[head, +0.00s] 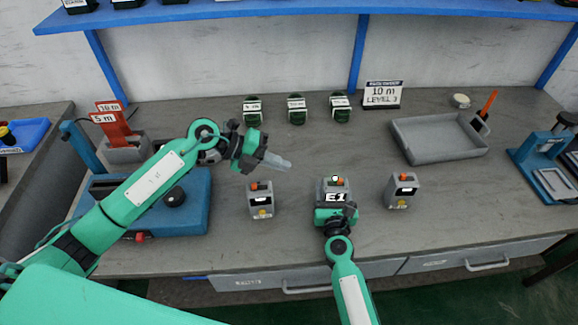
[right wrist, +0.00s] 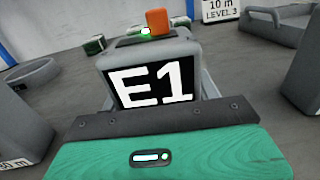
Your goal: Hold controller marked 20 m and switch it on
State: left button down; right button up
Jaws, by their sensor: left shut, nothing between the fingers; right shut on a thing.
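Three grey controllers with orange switches stand in a row on the bench. My right gripper (head: 335,205) is shut on the middle controller (head: 333,184). That controller's display reads E1, also in the right wrist view (right wrist: 150,85), where a green light glows beside its orange switch (right wrist: 158,22). Its distance mark is hidden. The left controller (head: 261,200) and right controller (head: 402,190) have dark displays. In the right wrist view the controller at the left edge (right wrist: 18,125) has a cut-off label ending in "0 m". My left gripper (head: 277,161) is shut and empty, above and behind the left controller.
Several green-and-white items (head: 296,108) stand at the back beside a sign (head: 382,95) reading 10 m, LEVEL 3. A grey tray (head: 440,155) lies at right. A blue machine (head: 185,215) stands under my left arm. Red cards (head: 112,125) stand in a holder.

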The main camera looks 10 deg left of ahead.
dwell(0.3)
jog(key=o, duration=1.1)
